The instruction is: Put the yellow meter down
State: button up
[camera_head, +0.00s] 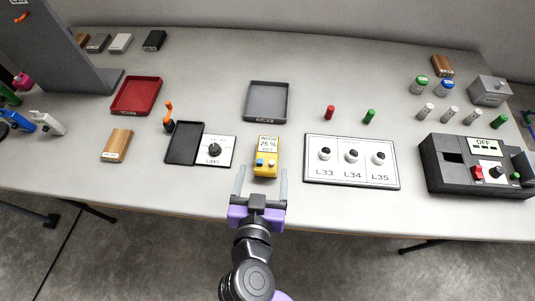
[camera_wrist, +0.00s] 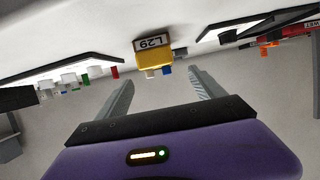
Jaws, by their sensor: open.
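The yellow meter (camera_head: 266,163) sits on the grey table near its front edge, with a display reading "WOOD 25 %" and a white and a blue knob on its near part. In the wrist view the yellow meter (camera_wrist: 155,60) shows with an "L29" label, beyond the fingertips. My gripper (camera_head: 263,178) is open, its two fingers pointing at the meter from the front side. In the wrist view the fingers (camera_wrist: 160,80) are spread apart with nothing between them. I cannot tell whether a fingertip touches the meter.
Left of the meter are a dial panel (camera_head: 218,151), a black tray (camera_head: 184,143) and a wooden block (camera_head: 117,145). Right is the L33–L35 panel (camera_head: 351,181), then a black machine (camera_head: 466,180). A grey tray (camera_head: 267,118) lies behind. Free table lies between the trays.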

aim_at(267, 155)
jog(key=shift+p+x, duration=0.6)
jog(key=shift+x, duration=2.95)
jog(key=shift+d, duration=0.15)
grip_shut()
